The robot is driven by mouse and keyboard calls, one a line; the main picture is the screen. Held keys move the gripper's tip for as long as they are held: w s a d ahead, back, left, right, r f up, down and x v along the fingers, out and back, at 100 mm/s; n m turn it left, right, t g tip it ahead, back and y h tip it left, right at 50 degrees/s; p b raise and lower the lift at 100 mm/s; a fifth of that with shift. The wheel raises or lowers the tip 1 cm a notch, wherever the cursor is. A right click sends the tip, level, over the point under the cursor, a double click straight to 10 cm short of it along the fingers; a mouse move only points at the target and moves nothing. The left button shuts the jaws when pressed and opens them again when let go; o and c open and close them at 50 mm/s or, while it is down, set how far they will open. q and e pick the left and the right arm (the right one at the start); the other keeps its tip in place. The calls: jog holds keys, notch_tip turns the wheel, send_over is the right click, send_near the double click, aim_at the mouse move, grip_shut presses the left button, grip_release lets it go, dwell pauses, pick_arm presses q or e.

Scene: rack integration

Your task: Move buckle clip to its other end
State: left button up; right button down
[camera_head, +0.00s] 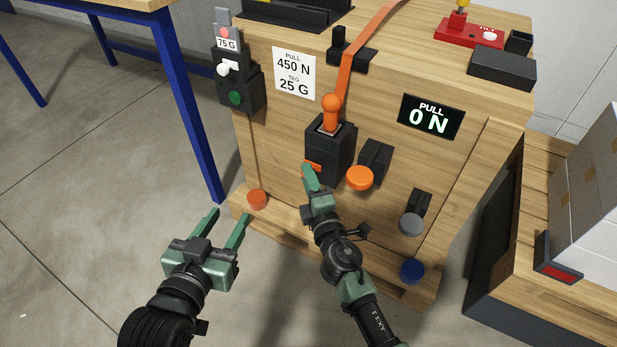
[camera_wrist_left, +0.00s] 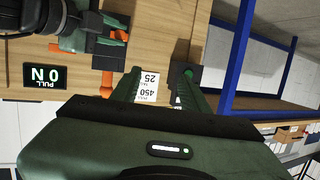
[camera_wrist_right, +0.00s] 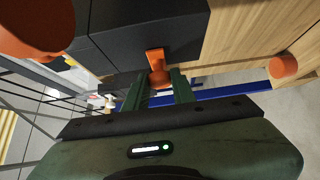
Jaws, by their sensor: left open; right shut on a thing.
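A black buckle housing (camera_head: 330,150) is on the wooden front panel, with an orange ball-topped lever (camera_head: 331,112) on top and an orange strap (camera_head: 348,75) rising behind it. The small orange buckle clip (camera_head: 312,166) sticks out at the housing's lower left. In the right wrist view the clip (camera_wrist_right: 155,58) ends in a round knob between my fingertips. My right gripper (camera_head: 308,178) is shut on it, and its fingers partly hide it in the head view. My left gripper (camera_head: 228,224) is open and empty, low in front of the panel's left side.
An orange knob (camera_head: 359,178), a grey knob (camera_head: 411,225) and a blue knob (camera_head: 412,271) stick out right of the housing. A display (camera_head: 431,116) reads PULL 0 N. A switch box (camera_head: 238,88) hangs at left. Floor on the left is clear.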

dwell(0.8)
jog(key=s+d, duration=0.1)
jog(key=d, duration=0.1)
jog(key=s+d, duration=0.1)
jog(key=shift+d+f, duration=0.15)
jog(key=shift+d, duration=0.2)
jog(key=c, duration=1.2)
grip_release()
jog(key=shift+s+d, duration=0.1)
pick_arm(q)
jog(key=shift+s+a+f+g, duration=0.15)
jog(key=shift+s+f+g, duration=0.15)
jog(key=shift+f, duration=0.3)
jog(key=shift+s+a+f+g, duration=0.1)
jog(key=shift+s+f+g, duration=0.2)
jog(key=shift+f, duration=0.3)
pick_arm(e)
jog(key=shift+s, duration=0.15)
